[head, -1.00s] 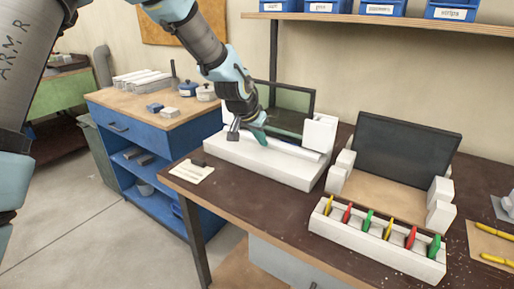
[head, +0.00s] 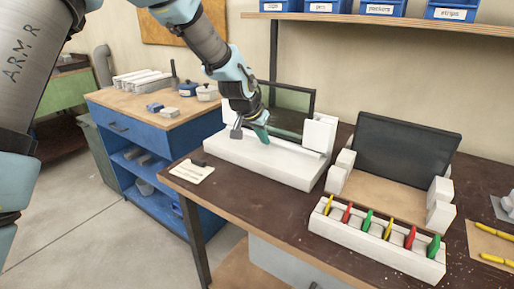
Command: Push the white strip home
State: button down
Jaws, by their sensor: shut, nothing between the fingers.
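The white strip (head: 300,149) lies along the top of a long white block-shaped fixture (head: 262,163) on the dark bench. A white upright end block (head: 320,133) stands at the fixture's right end. I cannot tell whether the strip touches that block. My gripper (head: 265,140) is shut and empty, pointing down at the strip near the middle of the fixture. Its teal fingertips are at or just above the strip; contact cannot be made out. The strip's left part is partly hidden by my gripper.
A dark panel (head: 405,155) stands between white blocks to the right. In front is a white rack (head: 370,246) of coloured clips. A small card (head: 193,172) lies left of the fixture. A shelf (head: 390,22) with blue bins hangs above. The bench's front middle is clear.

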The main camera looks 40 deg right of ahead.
jog(key=shift+d, duration=0.2)
jog(key=shift+a, duration=0.15)
jog(key=shift+s+a, duration=0.2)
jog(key=shift+a, duration=0.65)
notch_tip(320, 180, up, 8)
jog(key=p, duration=0.4)
jog(key=shift+p, duration=0.35)
dwell(0.4)
